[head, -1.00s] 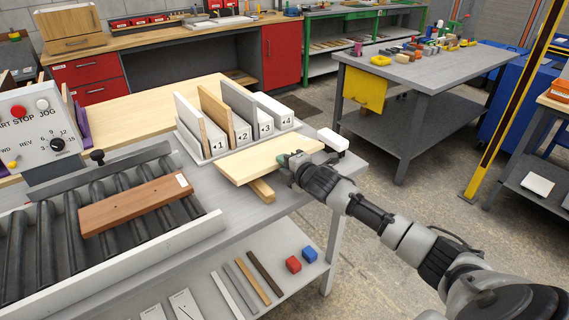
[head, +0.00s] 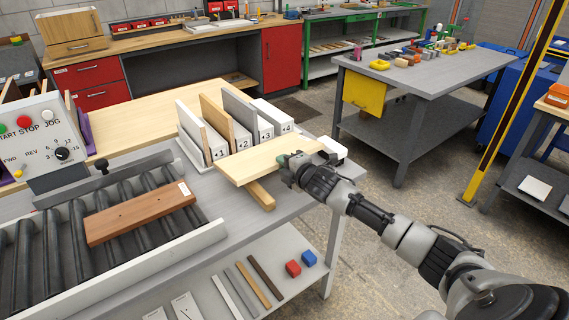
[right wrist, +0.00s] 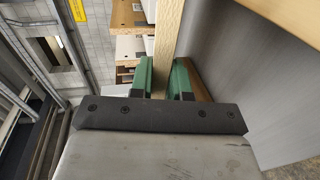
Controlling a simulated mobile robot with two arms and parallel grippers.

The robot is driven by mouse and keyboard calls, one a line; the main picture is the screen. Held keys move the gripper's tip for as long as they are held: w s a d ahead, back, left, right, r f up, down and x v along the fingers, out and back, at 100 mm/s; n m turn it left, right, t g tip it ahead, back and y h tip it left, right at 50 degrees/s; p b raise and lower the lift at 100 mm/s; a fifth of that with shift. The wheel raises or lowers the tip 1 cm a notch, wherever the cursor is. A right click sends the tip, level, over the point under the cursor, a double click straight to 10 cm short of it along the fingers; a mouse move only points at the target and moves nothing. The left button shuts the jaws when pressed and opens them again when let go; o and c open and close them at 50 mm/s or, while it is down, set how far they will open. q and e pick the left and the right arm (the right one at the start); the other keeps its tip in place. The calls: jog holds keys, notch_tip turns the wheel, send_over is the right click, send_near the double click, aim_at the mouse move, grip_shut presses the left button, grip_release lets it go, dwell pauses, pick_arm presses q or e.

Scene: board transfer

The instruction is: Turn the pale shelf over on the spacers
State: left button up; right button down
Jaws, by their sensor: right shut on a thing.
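The pale shelf (head: 268,161) lies about flat over the grey bench, in front of the numbered rack. A wooden spacer (head: 262,196) sticks out from under its front edge. A white block (head: 333,148) shows behind its right end; I cannot tell whether it bears the shelf. My right gripper (head: 289,166) is shut on the shelf's right front edge. In the right wrist view the green-padded fingers (right wrist: 166,80) stand on both sides of the shelf's edge (right wrist: 168,45). Whether the shelf touches the spacer is hidden. My left gripper is not in view.
The rack (head: 190,156) holds several upright boards close behind the shelf. A roller conveyor (head: 75,235) with a brown board (head: 140,212) on it stands at left. The lower shelf (head: 285,255) holds strips and a red and a blue block. Bare bench lies left of the spacer.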

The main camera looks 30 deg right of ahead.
jog(key=shift+r, duration=0.2)
jog(key=shift+r+t+b, duration=0.3)
jog(key=shift+t+b, duration=0.1)
jog(key=shift+b, duration=0.3)
jog(key=shift+r+t+b, duration=0.6)
jog(key=shift+r+b, duration=0.25)
jog(key=shift+b, duration=0.1)
jog(key=shift+r, duration=0.35)
